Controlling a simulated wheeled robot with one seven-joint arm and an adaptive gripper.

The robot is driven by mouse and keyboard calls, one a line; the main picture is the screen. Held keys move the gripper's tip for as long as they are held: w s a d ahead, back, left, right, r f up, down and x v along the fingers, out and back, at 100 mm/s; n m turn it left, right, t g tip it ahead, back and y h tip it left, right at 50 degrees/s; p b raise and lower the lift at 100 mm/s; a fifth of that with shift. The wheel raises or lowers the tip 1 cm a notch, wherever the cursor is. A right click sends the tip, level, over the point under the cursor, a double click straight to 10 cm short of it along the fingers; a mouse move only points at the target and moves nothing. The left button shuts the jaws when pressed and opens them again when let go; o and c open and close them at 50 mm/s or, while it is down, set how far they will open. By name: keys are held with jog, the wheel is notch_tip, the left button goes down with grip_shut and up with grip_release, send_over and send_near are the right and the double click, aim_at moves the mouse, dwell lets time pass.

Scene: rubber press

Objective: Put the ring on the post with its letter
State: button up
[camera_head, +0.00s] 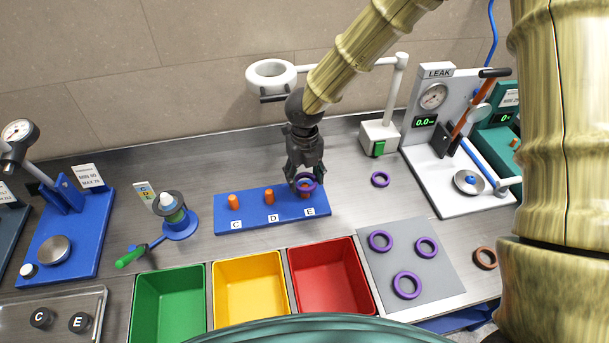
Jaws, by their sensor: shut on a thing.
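The blue base (250,221) stands on the bench with three orange posts lettered C, D and E. Post C (234,202) and post D (269,196) are bare. My gripper (305,176) points down over post E, at the right end. It is shut on a purple ring (314,186). Orange of post E (305,194) shows at the ring, but I cannot tell whether the ring is around the post or just above it. The ring's letter is not visible. My fingers hide part of the ring and the post.
Green (168,300), yellow (250,285) and red (330,275) bins stand in front of the base. Several purple rings lie on a grey mat (440,270) and one (380,179) beyond it. A white lamp stand (380,136) and leak gauge (440,130) stand right.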

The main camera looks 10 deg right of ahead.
jog(key=shift+f+b, duration=0.4)
jog(key=shift+f, duration=0.9)
dwell(0.4)
jog(key=o, duration=1)
jog(key=shift+o, duration=0.4)
jog(key=o, duration=0.3)
jog(key=shift+o, duration=0.2)
jog(key=shift+r, duration=0.1)
jog(key=shift+r+p, duration=3.25)
jog(key=shift+r, duration=0.4)
